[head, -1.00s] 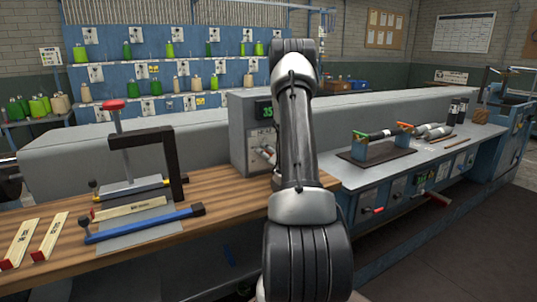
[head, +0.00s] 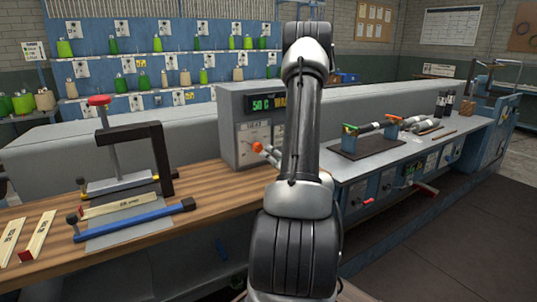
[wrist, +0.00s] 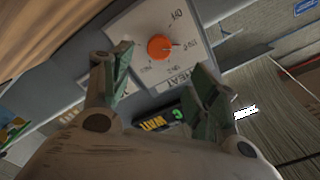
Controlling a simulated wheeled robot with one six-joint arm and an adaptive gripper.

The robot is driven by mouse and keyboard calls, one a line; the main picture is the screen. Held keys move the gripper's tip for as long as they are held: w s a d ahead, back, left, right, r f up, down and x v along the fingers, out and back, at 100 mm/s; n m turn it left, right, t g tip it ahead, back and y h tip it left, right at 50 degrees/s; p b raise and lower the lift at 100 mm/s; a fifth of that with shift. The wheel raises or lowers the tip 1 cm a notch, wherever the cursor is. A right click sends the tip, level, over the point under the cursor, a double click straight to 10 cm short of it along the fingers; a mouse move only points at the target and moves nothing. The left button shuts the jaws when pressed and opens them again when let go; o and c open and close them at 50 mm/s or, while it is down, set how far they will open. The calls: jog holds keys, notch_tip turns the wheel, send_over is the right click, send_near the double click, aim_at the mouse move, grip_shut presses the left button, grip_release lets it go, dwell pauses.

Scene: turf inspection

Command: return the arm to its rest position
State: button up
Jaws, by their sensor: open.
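In the wrist view my gripper (wrist: 160,68) is open and empty. Its two green-lined fingers point toward an orange knob (wrist: 160,46) on a pale dial plate marked HEAT. The knob lies between and beyond the fingertips, and no contact shows. In the head view my arm stands bent in front of the bench, and the orange knob (head: 257,147) shows just left of it. The knob is on a grey control box (head: 230,131), whose lit display reads "50 C" with a partly hidden word. My arm covers the box's right side and most of the gripper.
A wooden bench top (head: 207,183) at left carries a dark clamp frame (head: 163,160), a blue bar clamp (head: 140,220) and labelled wood strips (head: 37,235). At right, a dark mat (head: 355,162) holds a rod on stands. Dark floor at lower right is clear.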

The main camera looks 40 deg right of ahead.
jog(key=shift+s, duration=0.15)
dwell(0.4)
jog(key=w+a+r+n+g, duration=0.3)
jog(key=a+r+n+g, duration=0.4)
jog(key=a+r, duration=0.35)
jog(key=s+a+r+n+g+y, duration=0.2)
jog(key=s+a+g, duration=0.1)
jog(key=s+a, duration=0.6)
jog(key=s+a+r+n+g+y, duration=0.2)
jog(key=s+a+r+n+g, duration=0.1)
jog(key=s+a, duration=0.7)
jog(key=s, duration=0.3)
jog(key=shift+s, duration=0.2)
jog(key=shift+r, duration=0.2)
